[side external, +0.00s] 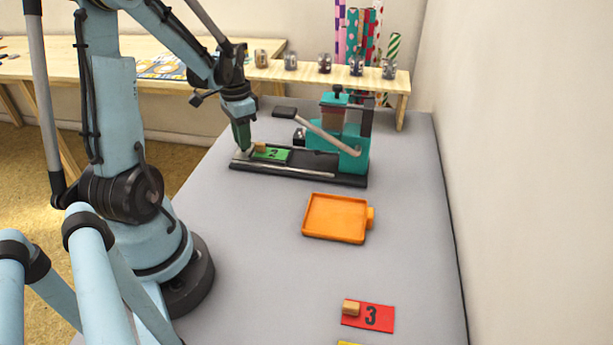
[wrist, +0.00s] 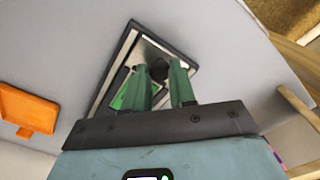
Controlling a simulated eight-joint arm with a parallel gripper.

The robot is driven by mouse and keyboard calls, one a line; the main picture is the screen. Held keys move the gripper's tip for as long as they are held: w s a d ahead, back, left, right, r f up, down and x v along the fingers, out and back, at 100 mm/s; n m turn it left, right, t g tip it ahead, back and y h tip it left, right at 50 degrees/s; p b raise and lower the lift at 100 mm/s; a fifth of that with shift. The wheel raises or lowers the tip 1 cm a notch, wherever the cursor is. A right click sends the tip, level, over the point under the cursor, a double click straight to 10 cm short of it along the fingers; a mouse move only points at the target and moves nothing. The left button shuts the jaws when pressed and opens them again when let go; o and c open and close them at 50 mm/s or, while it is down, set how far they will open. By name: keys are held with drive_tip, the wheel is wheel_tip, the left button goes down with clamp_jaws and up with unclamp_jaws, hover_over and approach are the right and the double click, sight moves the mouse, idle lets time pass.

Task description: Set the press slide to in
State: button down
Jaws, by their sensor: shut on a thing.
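The teal press (side external: 345,150) stands at the back of the grey table on a long dark base. My gripper (side external: 242,150) is down at the left end of the slide. In the wrist view, my gripper's green fingers (wrist: 160,68) are closed around a dark round knob (wrist: 158,72) at the slide's end. Part of the green inkpad shows beside the fingers (wrist: 122,98). The fingers partly hide the knob.
An orange tray (side external: 335,218) with a side tab lies in front of the press. A red pad marked 3 (side external: 378,317) lies near the front, with a yellow piece (side external: 349,343) at the picture's edge.

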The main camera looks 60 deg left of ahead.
sight(260, 143)
drive_tip(key=shift+w+d, duration=1.55)
drive_tip(key=shift+w, duration=0.05)
drive_tip(key=c, duration=0.9)
unclamp_jaws()
drive_tip(key=shift+c, duration=0.2)
wheel_tip(260, 143, up, 12)
drive_tip(key=shift+s, duration=0.1)
